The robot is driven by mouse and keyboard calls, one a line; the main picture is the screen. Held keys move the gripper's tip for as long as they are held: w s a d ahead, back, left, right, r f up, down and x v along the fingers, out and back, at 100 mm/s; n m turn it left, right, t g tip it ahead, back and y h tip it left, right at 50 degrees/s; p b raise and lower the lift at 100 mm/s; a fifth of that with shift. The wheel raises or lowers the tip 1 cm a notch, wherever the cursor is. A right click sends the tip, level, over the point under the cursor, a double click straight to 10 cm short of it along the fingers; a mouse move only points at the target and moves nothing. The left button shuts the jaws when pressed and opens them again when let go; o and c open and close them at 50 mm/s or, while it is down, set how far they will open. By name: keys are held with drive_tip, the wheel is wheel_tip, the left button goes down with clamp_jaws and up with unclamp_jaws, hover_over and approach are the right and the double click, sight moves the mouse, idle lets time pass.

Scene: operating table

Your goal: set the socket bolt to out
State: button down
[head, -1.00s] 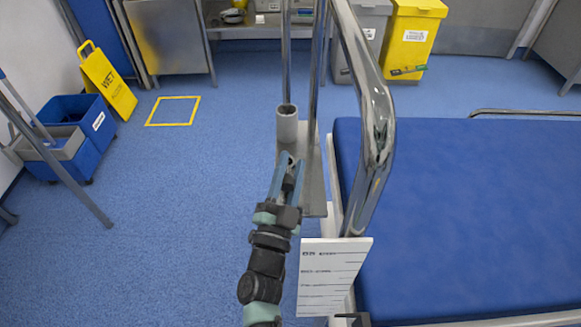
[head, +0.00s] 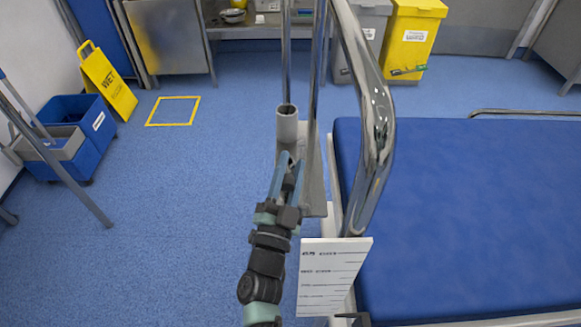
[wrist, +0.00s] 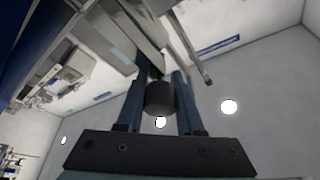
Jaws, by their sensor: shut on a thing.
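The socket (head: 287,127) is a grey upright tube beside the bed, at the middle of the head view, with a thin metal pole at its open top. My gripper (head: 290,162) is at the lower end of this tube, on the near side. In the wrist view my gripper (wrist: 161,78) has its two blue-grey fingers closed on a dark round knob, the socket bolt (wrist: 160,98). In the head view the bolt is hidden by the fingers. I cannot tell how far out the bolt is.
A thick chrome rail (head: 376,120) rises close to the right of my gripper, with the blue bed (head: 460,210) beyond it. A white card (head: 330,280) hangs near my arm.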

sight(289, 186)
drive_tip(key=shift+s, duration=0.15)
drive_tip(key=shift+s+r+p, duration=0.1)
drive_tip(key=shift+s+p, duration=0.7)
drive_tip(key=shift+s, duration=0.5)
drive_tip(key=shift+f, duration=0.2)
drive_tip(key=c, duration=0.5)
unclamp_jaws()
drive_tip(key=shift+r, duration=0.1)
drive_tip(key=p+v, duration=0.2)
drive_tip(key=v, duration=1.1)
